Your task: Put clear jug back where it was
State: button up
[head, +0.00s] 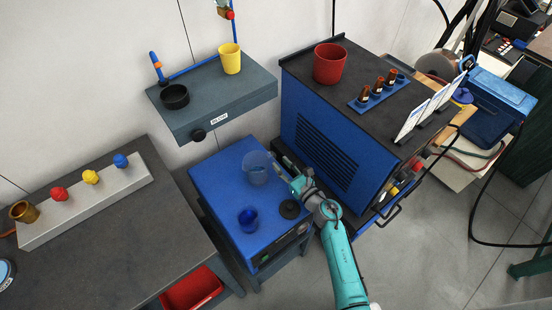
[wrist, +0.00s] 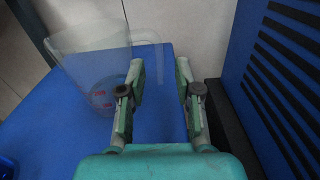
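The clear jug (head: 257,168) is see-through and appears upright on the blue-topped cabinet (head: 218,183), near its back right edge. In the wrist view the jug (wrist: 92,65) is at the left, with red marks low on its side and its handle toward my gripper. My gripper (head: 287,170) is just right of the jug. In the wrist view the gripper (wrist: 160,75) has its fingers apart with nothing held between them. The left finger overlaps the handle's lower part, so I cannot tell whether they touch.
A blue cup (head: 249,219) and a black disc (head: 289,209) sit on the same cabinet. A tall blue vented machine (head: 335,140) with a red cup (head: 330,64) on top stands close to the right. A grey wall shelf (head: 245,95) holds a black bowl (head: 175,96) and a yellow cup (head: 230,58).

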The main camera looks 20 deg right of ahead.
jog(key=v, duration=0.7)
jog(key=shift+r, duration=0.1)
jog(key=shift+s+a, duration=0.15)
jog(key=shift+s, duration=0.1)
jog(key=s+a+m, duration=0.1)
jog(key=s+m, duration=0.1)
jog(key=s, duration=0.1)
jog(key=s+a+r+m+h, duration=0.1)
jog(key=s+m, duration=0.2)
jog(key=s+a+m+t, duration=0.1)
jog(key=s+m, duration=0.2)
jog(key=s, duration=0.1)
jog(key=shift+a+r, duration=0.2)
jog(key=s+r+m+g+h, duration=0.1)
jog(key=s+r+m, duration=0.4)
jog(key=s+m, duration=0.5)
jog(key=s+r+m+g+h, duration=0.1)
jog(key=s+r+m, duration=0.3)
jog(key=s+m, duration=0.6)
jog(key=s+r+m+g+h, duration=0.1)
jog(key=s+r+m, duration=0.4)
jog(key=s+m, duration=0.5)
jog(key=shift+s+a+r+m+h, duration=0.3)
jog(key=shift+a+m+h, duration=0.1)
jog(key=shift+h, duration=0.4)
